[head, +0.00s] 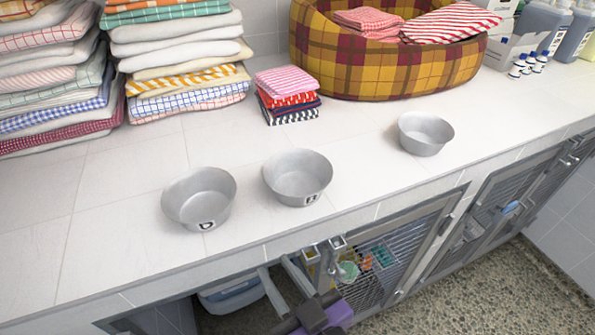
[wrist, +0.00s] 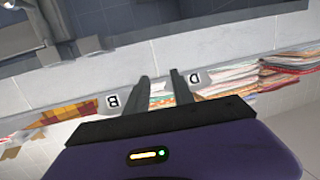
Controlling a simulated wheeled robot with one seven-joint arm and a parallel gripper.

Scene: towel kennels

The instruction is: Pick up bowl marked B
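Three grey metal bowls stand upright on the white counter in the head view. The left bowl (head: 199,198) carries a D. The middle bowl (head: 297,177) carries a small letter too blurred to read surely there. The right bowl (head: 426,134) shows no letter. In the wrist view, upside down, a bowl marked B (wrist: 113,101) is left of the fingers and the bowl marked D (wrist: 194,79) is right of them. B's place beside D matches the middle bowl. My gripper (head: 275,264) is open and empty, below the counter's front edge; its parted fingers also show in the wrist view (wrist: 159,76).
Folded towel stacks (head: 180,62) stand at the back left, and a small stack (head: 287,95) stands behind the middle bowl. A plaid pet bed (head: 385,62) and bottles (head: 541,28) are at the back right. Wire kennel doors (head: 395,262) lie below the counter's front edge.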

